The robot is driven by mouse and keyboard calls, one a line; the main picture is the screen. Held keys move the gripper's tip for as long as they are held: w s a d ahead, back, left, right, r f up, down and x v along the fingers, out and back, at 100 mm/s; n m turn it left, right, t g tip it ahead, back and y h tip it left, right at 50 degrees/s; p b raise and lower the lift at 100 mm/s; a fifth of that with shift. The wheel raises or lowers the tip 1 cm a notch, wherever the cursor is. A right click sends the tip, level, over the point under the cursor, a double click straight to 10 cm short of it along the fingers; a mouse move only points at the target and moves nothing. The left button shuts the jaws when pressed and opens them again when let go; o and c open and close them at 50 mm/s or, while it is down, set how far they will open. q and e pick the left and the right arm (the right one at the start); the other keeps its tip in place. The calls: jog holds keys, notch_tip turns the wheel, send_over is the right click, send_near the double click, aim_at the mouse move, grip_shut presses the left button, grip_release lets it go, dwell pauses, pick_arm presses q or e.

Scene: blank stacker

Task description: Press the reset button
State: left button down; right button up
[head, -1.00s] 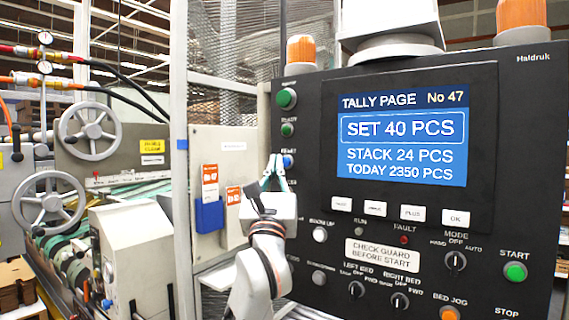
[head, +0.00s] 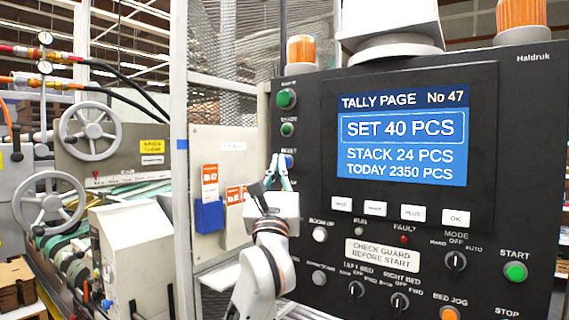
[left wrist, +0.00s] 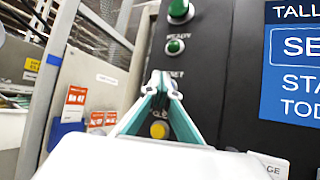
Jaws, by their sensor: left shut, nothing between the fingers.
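The reset button is a small blue button (head: 290,160) on the left column of the black control panel in the head view, below a green button. My left gripper (head: 278,157) is shut and empty, its teal fingers pointing up at the panel with the tips just left of and overlapping the blue button's edge. I cannot tell whether they touch it. In the left wrist view, the shut fingertips (left wrist: 160,82) lie just below the RESET lettering and hide the blue button. My right gripper is not in view.
A green READY button (left wrist: 175,47) sits above the fingertips, and a yellow button (left wrist: 158,130) shows between the fingers below. The tally screen (head: 402,138) is to the right. A metal guard post (head: 180,150) and a light cabinet (head: 222,150) stand to the left.

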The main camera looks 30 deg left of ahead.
pick_arm(q)
jog(key=shift+w, duration=0.35)
dwell(0.5)
jog(key=shift+s, duration=0.1)
jog(key=shift+s+p, duration=0.35)
jog(key=shift+s, duration=0.4)
jog(key=s, duration=0.1)
jog(key=s+p, duration=0.1)
jog(key=s, duration=0.1)
jog(key=s+p, duration=0.1)
jog(key=s, duration=0.1)
jog(key=shift+a, duration=0.25)
dwell(0.9)
